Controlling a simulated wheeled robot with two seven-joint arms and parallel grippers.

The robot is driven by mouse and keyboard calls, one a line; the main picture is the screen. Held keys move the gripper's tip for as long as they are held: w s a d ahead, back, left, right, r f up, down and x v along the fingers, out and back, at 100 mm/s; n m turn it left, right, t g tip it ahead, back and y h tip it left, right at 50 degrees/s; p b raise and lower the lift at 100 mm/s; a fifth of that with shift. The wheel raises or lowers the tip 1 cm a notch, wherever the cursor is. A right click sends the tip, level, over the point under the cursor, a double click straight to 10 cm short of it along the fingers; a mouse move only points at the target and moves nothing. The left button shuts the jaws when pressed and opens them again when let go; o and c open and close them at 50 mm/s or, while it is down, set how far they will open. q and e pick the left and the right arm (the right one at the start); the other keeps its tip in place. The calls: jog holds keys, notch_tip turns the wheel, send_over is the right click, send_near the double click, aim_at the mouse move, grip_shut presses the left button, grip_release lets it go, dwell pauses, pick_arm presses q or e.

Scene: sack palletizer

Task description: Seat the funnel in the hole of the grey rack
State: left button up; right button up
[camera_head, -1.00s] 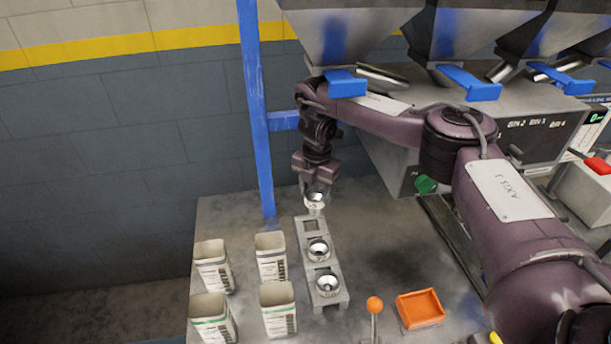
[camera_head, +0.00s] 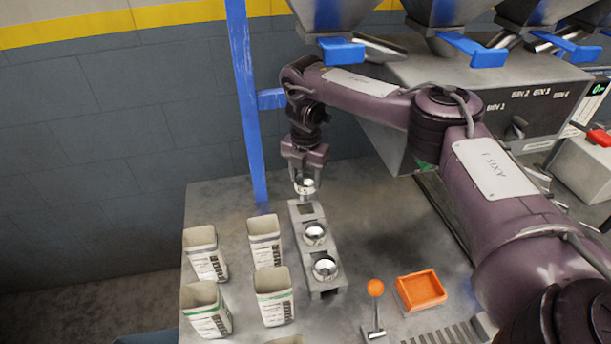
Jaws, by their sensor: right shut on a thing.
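The grey rack (camera_head: 329,288) stands on the table as a long narrow block. Its far hole (camera_head: 305,209) is a bare dark square. Two funnels, one in the middle (camera_head: 315,233) and one at the near end (camera_head: 325,268), sit in its other holes. My right gripper (camera_head: 304,184) points down and is shut on a small silver funnel (camera_head: 305,188). The funnel is just behind and above the far hole, close to the rack's far end. Whether it touches the rack cannot be told. My left gripper is not in view.
Several open white sacks (camera_head: 205,254) stand left of the rack. An orange tray (camera_head: 421,290) and an orange-knobbed lever (camera_head: 375,289) are at the near right. A blue post (camera_head: 245,100) rises behind the rack on the left. Hoppers with blue handles (camera_head: 341,51) hang above.

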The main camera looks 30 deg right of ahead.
aim_at(306, 196)
jog(key=shift+f+b, duration=1.65)
jog(key=shift+f, duration=0.25)
jog(key=shift+f+b, duration=0.65)
jog(key=shift+f, duration=1.2)
jog(key=o, duration=1.1)
jog(key=shift+c, duration=0.2)
notch_tip(306, 196, up, 8)
jog(key=shift+f+p, duration=0.1)
jog(key=shift+p, duration=0.6)
